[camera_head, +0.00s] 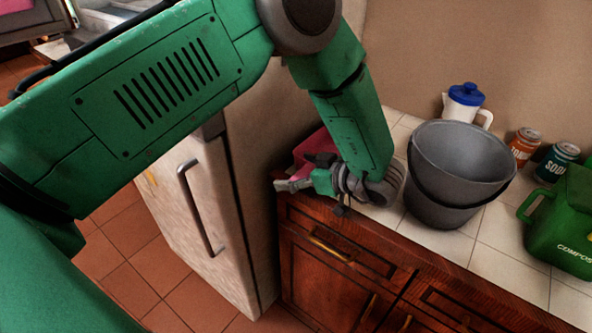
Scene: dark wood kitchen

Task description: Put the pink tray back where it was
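A pinkish-red object (314,146), which looks like the pink tray, is on the counter beside the fridge, at the counter's left end. It is mostly hidden behind my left gripper and forearm, so I cannot tell its full shape or tilt. My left gripper (299,175) is right in front of it, low over the counter's front left corner, with its fingers pointing left. I cannot tell whether the fingers touch or hold the object. Another pink patch (14,5) shows at the top left edge, cut off by the frame. My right gripper is not in view.
A grey bucket (448,205) stands close to the right of my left wrist. The fridge (200,215) is left of the counter. Front tiles are clear.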

